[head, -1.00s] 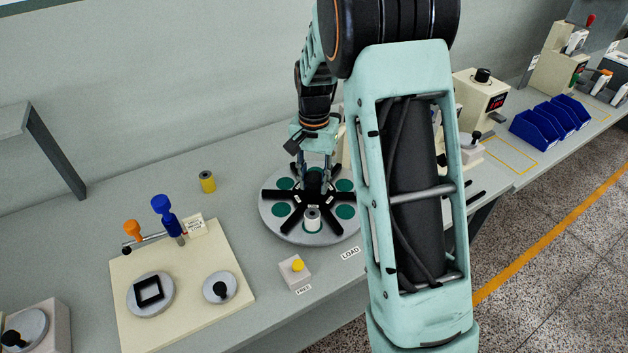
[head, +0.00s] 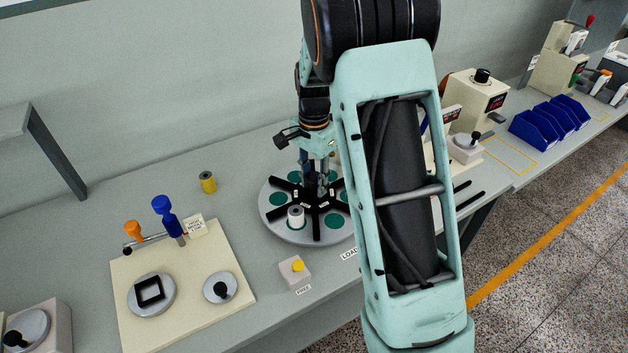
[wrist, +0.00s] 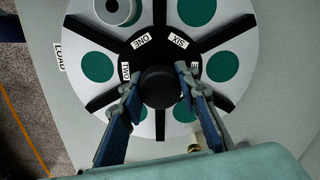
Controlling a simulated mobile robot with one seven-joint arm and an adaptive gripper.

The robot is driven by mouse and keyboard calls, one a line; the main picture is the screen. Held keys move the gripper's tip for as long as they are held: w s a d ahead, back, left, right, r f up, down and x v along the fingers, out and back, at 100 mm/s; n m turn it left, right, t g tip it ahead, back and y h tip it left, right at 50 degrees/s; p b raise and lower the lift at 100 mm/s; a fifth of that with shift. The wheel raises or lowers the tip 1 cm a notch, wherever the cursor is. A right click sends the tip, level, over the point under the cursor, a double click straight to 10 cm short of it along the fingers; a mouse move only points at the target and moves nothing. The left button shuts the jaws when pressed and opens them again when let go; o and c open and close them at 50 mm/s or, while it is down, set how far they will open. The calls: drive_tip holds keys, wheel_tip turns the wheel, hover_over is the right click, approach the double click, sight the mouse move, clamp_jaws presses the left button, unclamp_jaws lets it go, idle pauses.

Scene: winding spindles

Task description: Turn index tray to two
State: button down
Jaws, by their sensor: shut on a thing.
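The index tray (head: 275,229) is a round grey disc on the bench, with black spokes, green pads and a black hub; it also shows in the wrist view (wrist: 80,35). My gripper (wrist: 157,80) is shut on the black centre knob (wrist: 160,90), one finger on each side. In the head view my gripper (head: 318,180) is partly hidden by my arm. A white spool (head: 296,216) stands upright in the compartment by the ONE label (wrist: 141,40). The TWO label (wrist: 125,71) and its empty green pad face the LOAD label (wrist: 61,58).
A block with a yellow button (head: 298,266), marked FREE, stands in front of the tray. A cream board (head: 210,255) with blue and orange handles lies left, with a yellow spool (head: 208,182) behind it. Blue bins (head: 545,125) and machines stand right.

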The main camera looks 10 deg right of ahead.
idle(0.5)
drive_tip(key=c, duration=1.4)
unclamp_jaws()
drive_tip(key=shift+c, duration=0.2)
wheel_tip(320, 180, up, 12)
